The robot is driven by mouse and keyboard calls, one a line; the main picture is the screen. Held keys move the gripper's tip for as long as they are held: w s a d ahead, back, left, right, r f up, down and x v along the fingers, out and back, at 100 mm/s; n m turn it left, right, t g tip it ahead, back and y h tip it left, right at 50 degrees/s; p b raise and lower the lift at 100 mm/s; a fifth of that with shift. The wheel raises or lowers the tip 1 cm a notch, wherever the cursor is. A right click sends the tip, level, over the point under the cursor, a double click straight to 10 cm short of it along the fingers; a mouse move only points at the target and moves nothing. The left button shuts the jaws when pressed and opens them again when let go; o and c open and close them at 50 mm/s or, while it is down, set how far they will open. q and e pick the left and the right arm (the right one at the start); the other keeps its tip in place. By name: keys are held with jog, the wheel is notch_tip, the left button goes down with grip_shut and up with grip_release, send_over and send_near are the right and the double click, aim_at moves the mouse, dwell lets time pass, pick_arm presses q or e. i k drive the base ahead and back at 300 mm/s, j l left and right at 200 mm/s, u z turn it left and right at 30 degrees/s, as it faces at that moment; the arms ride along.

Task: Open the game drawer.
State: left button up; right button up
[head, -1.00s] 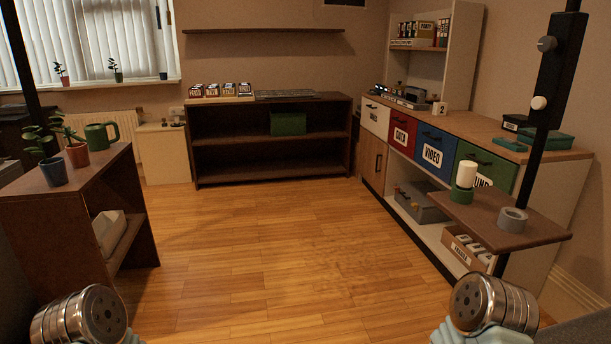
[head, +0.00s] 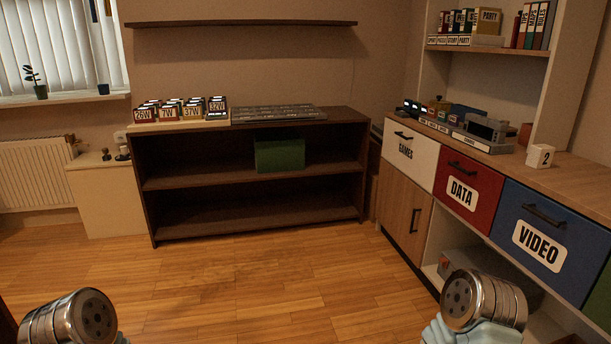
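The game drawer (head: 409,154) is the white drawer front labelled GAMES at the left end of the sideboard on the right. It looks shut, flush with the red drawer beside it, and has a dark bar handle (head: 403,136) near its top. Only the round metal ends of my arms show at the bottom edge, one at lower left and one at lower right. Both are well short of the drawer. My gripper fingers are not in the picture.
A red DATA drawer (head: 467,189) and a blue VIDEO drawer (head: 546,229) sit right of it, above an open lower shelf. A wooden cupboard door (head: 405,205) is below it. A dark shelf unit (head: 254,230) stands at the back. The floor (head: 260,290) between is clear.

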aim_at(416, 155)
jog(key=i+j+z, duration=0.1)
jog(key=i+z, duration=0.15)
jog(key=i, duration=0.3)
jog(key=i+j+z, duration=0.25)
jog(key=i, duration=0.3)
jog(key=i+j+z, duration=0.25)
jog(key=i, duration=0.25)
